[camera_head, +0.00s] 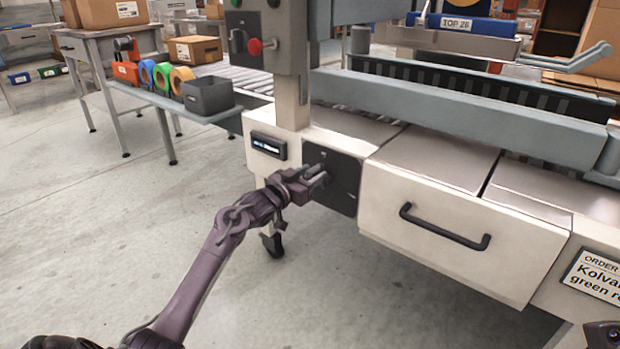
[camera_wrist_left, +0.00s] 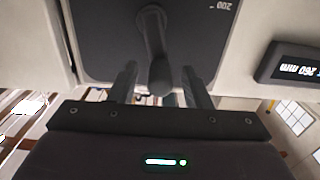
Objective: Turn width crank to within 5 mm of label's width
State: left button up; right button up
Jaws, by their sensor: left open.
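The width crank (camera_wrist_left: 151,35) is a dark grey arm with a knob, set on a dark square panel (camera_head: 343,187) on the machine's cream front. The knob (camera_wrist_left: 160,76) points toward my left wrist camera. My left gripper (camera_head: 319,178) is at the panel, and in the left wrist view its open fingers (camera_wrist_left: 158,72) stand on either side of the knob. I cannot tell if they touch it. A small display (camera_head: 268,146) is left of the panel; upside down in the wrist view (camera_wrist_left: 298,67), it seems to read 260 mm.
A drawer with a black handle (camera_head: 443,228) is right of the panel. An order card (camera_head: 597,275), cut off, is at the far right. A side shelf holds tape rolls (camera_head: 162,77) and a grey bin (camera_head: 208,95).

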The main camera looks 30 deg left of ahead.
pick_arm(q)
grip_shut()
dwell(0.3)
jog(key=shift+d+r+m+p, duration=0.1)
jog(key=shift+m+p, duration=0.2)
